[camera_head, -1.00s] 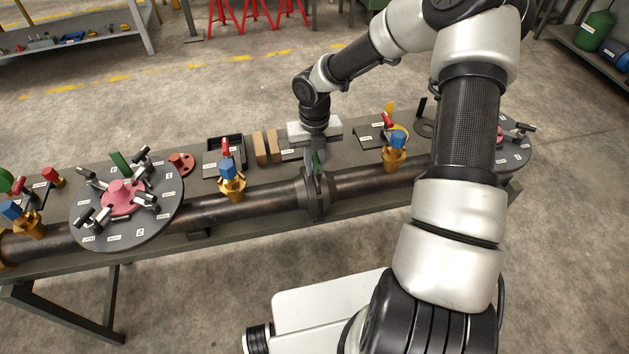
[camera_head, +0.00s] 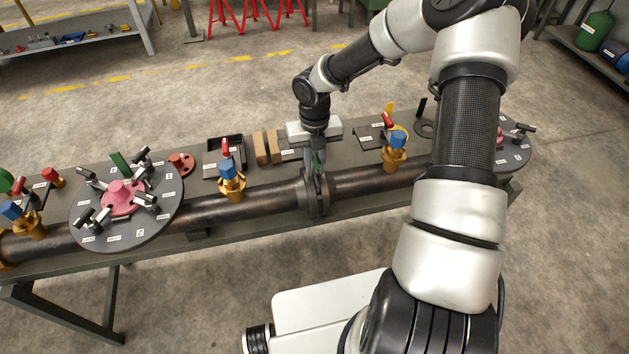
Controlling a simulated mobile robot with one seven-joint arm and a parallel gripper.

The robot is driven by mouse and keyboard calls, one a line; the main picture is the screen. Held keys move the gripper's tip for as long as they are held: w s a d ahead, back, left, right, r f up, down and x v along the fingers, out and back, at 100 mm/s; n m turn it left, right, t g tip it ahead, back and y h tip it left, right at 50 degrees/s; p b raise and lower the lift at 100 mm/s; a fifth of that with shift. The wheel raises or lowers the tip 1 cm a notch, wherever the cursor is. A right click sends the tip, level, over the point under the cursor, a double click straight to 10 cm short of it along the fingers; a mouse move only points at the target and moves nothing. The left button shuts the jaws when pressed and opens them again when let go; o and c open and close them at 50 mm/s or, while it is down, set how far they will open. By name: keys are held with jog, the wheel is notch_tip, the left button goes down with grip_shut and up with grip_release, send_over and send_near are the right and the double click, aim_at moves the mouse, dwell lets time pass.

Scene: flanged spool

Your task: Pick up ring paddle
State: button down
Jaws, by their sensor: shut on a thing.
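My gripper (camera_head: 316,172) points down over the flange joint (camera_head: 316,197) in the middle of the dark pipe. The fingers cover part of the tab. The lower part of the paddle is hidden by the flanges and the fingers, so I cannot tell whether it sits between the flanges.
The pipe (camera_head: 258,200) runs along the bench, with brass valves left (camera_head: 231,183) and right (camera_head: 394,155) of my gripper. A large round plate (camera_head: 85,220) with clamps stands at left. Wooden blocks (camera_head: 261,148) and a black tray (camera_head: 225,143) lie behind the pipe.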

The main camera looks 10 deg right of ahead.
jog(key=shift+r, duration=0.2)
notch_tip(320, 180, up, 18)
jog(key=p, duration=0.2)
jog(key=shift+f, duration=0.15)
dwell(0.3)
